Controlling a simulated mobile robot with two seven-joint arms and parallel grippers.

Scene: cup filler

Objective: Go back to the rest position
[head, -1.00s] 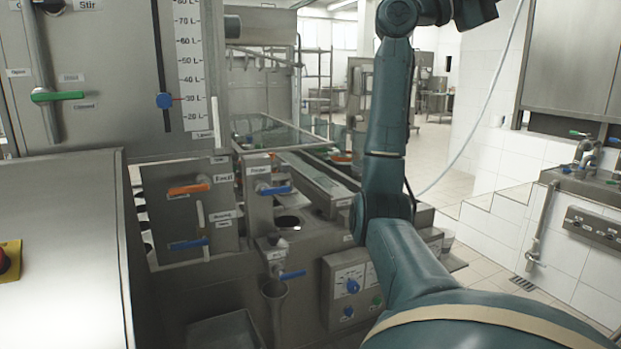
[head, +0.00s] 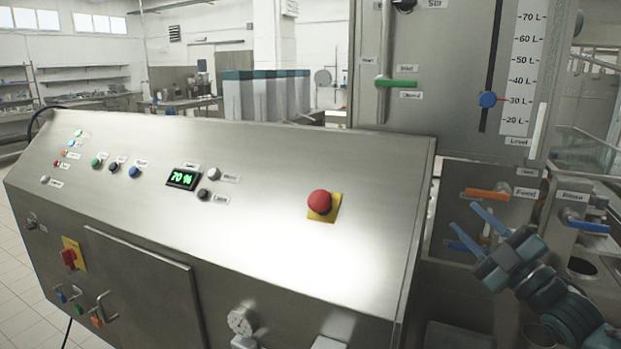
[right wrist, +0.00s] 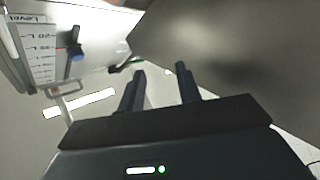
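My right gripper (head: 463,216) is at the lower right of the head view, in front of the valve panel. Its two blue fingers point up and left, apart, with nothing between them. In the right wrist view the gripper (right wrist: 160,78) also shows two parted, empty fingers. They appear clear of the panels. My left gripper is in neither view.
A sloped steel console (head: 250,190) with a red emergency button (head: 320,202) fills the middle. The level scale (head: 522,70) has a blue knob (head: 487,99). Floor shows at far left.

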